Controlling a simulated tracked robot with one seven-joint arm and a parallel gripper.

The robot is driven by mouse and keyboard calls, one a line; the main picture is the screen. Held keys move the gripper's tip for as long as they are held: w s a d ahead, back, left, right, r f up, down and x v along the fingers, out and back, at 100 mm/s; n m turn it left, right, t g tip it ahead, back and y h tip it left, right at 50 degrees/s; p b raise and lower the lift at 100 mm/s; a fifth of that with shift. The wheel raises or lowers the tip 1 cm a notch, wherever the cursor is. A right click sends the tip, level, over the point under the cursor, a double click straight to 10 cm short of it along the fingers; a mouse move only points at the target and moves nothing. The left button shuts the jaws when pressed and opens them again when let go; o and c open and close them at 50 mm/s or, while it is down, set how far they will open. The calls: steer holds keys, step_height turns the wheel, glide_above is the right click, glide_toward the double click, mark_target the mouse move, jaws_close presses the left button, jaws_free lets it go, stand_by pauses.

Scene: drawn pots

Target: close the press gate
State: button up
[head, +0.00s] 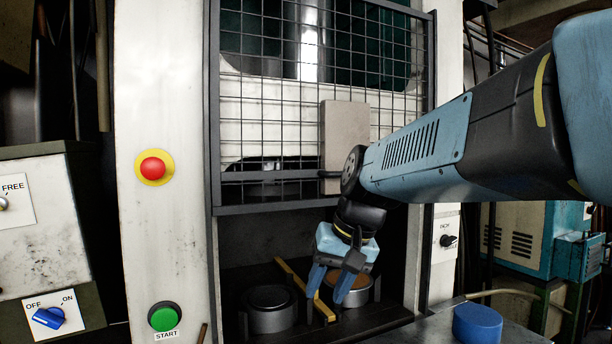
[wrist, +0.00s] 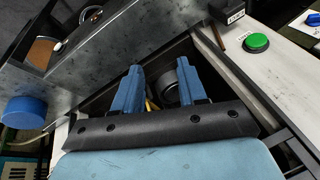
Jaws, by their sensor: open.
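The press gate (head: 270,101) is a dark-framed wire mesh panel in the head view. Its lower edge hangs above the press opening, leaving a gap below. A beige plate (head: 345,125) shows at its right part, with a dark bar by its foot, partly behind my arm. My gripper (head: 340,290) is open and empty, pointing down in front of the opening, below the gate's lower edge and apart from it. In the wrist view its two blue fingers (wrist: 158,70) are spread, with the opening beyond them. The gate is not clearly seen there.
Inside the opening stand a grey round pot (head: 270,310), a brown-topped pot (head: 350,288) and a yellow bar (head: 305,290) between them. A blue cylinder (head: 477,323) stands on the metal table at right. The left post carries a red button (head: 153,168) and green START button (head: 164,318).

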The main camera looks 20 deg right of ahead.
steer(key=w+d+r+m+t+y, duration=0.2)
steer(key=w+d+r+m+y, duration=0.35)
steer(key=w+d+r, duration=0.5)
steer(key=w+d+r+m+t+y, duration=0.1)
steer(key=d+r+t+y, duration=0.2)
steer(key=d, duration=0.6)
steer(key=w+d+r+t+y, duration=0.1)
steer(key=d+r+t+y, duration=0.1)
steer(key=d+r, duration=0.45)
steer(key=shift+h, duration=0.35)
steer(key=x, duration=0.8)
steer(key=w+d+f+x, duration=0.1)
steer(key=x, duration=0.4)
steer(key=shift+s+f, duration=0.1)
jaws_close()
